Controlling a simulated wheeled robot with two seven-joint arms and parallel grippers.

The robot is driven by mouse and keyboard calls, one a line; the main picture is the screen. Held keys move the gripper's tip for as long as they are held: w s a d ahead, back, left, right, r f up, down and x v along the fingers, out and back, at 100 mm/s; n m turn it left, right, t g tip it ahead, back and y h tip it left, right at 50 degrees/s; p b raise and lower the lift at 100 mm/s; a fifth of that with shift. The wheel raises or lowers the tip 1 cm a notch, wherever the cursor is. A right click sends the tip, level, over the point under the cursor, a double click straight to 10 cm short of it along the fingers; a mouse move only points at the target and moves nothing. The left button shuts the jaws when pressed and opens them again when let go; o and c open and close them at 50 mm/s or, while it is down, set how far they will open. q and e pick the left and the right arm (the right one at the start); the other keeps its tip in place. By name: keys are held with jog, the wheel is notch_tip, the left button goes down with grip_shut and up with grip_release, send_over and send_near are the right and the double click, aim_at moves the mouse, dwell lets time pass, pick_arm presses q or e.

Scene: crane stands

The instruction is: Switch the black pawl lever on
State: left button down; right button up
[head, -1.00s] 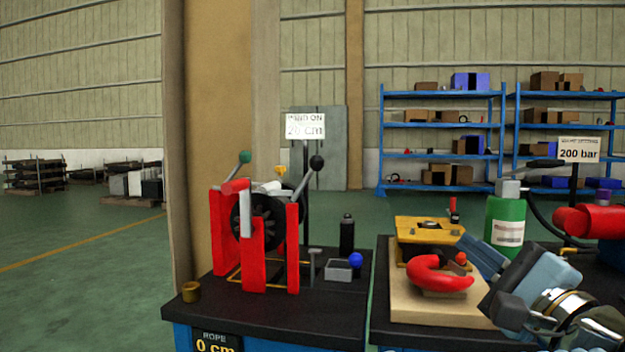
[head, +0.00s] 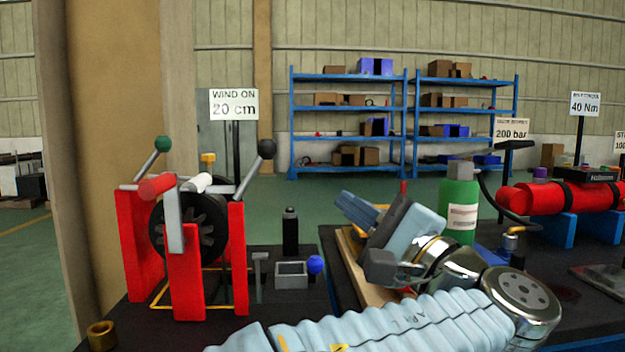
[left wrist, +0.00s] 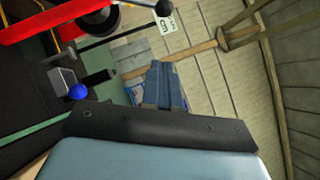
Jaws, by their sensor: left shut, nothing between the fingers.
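The black pawl lever is a grey rod with a black ball knob (head: 267,148), leaning up and right from the right side of the red winch (head: 186,270). The black knob also shows at the top of the left wrist view (left wrist: 163,8). A second lever with a green knob (head: 163,144) leans on the winch's left side. My left gripper (head: 352,208) is shut and empty, to the right of the winch and apart from the lever. Its closed fingers show in the left wrist view (left wrist: 165,85). My right gripper is in neither view.
A "WIND ON 20 cm" sign (head: 234,104) stands behind the winch. A black bottle-like post (head: 290,232), a grey open box (head: 291,275) and a blue ball (head: 315,264) stand between winch and gripper. A green cylinder (head: 459,205) stands right of the gripper.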

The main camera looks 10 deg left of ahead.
aim_at(254, 170)
pick_arm(q)
jog(key=s+a+r+x, duration=0.1)
jog(key=s+x, duration=0.1)
jog(key=x, duration=1)
jog(key=shift+a+p, duration=0.3)
jog(key=shift+p, duration=0.1)
jog(key=shift+s+a, duration=0.1)
